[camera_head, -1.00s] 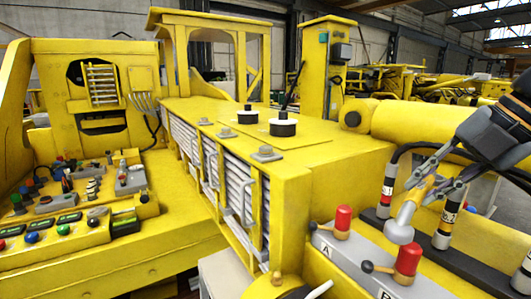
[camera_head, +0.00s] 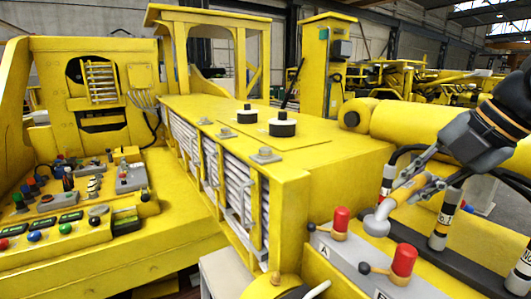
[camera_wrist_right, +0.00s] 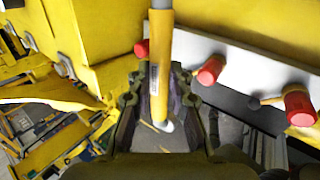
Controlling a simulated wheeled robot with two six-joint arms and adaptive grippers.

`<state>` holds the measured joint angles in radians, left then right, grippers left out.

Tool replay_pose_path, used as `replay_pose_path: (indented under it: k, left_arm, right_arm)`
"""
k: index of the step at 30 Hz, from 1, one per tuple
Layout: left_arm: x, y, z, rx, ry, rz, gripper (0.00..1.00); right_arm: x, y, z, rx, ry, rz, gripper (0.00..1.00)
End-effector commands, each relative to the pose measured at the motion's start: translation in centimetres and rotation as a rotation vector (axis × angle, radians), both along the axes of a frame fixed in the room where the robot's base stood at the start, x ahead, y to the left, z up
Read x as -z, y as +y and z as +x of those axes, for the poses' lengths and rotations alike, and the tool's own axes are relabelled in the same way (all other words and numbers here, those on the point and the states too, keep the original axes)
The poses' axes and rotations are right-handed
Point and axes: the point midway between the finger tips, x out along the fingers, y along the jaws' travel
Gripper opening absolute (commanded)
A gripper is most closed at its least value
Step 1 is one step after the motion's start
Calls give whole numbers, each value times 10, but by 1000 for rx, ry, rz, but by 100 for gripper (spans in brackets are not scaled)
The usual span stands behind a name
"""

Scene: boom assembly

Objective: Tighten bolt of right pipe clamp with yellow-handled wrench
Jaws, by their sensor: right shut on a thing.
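My right gripper (camera_head: 411,180) is shut on the yellow handle of the wrench (camera_head: 405,192), at the right of the head view. The wrench's grey head (camera_head: 377,223) points down and left, close to the grey lever panel. In the right wrist view, the handle (camera_wrist_right: 155,75) stands between the fingers and its grey shaft runs out of the top edge. Two upright hoses with black, white and labelled bands stand nearby, a left one (camera_head: 387,180) and a right one (camera_head: 443,222). I cannot make out the right pipe clamp or its bolt. My left gripper is not in view.
Red-topped levers (camera_head: 403,262) rise from the grey panel (camera_head: 350,255) below the wrench. A thick yellow boom (camera_head: 415,120) lies behind it. The yellow machine housing (camera_head: 300,155) fills the middle. A control console (camera_head: 75,210) is at the left.

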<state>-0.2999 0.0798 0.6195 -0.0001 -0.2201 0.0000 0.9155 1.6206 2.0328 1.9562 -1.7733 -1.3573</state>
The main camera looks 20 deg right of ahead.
Motion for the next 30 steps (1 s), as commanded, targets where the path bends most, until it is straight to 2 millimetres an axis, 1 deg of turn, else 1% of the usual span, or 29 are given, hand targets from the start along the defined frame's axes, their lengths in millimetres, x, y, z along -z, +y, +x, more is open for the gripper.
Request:
replay_pose_path:
  k: [1, 11, 19, 30]
  left_arm:
    - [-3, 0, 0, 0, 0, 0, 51]
    - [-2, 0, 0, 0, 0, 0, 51]
    - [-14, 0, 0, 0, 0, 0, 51]
    - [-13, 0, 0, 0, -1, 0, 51]
  right_arm:
    - [-2, 0, 1, 7, -1, 0, 0]
    - [-1, 0, 1, 12, -1, 1, 0]
    - [-3, 4, 9, 63, 0, 0, 0]
    - [-2, 4, 10, 72, -1, 1, 0]
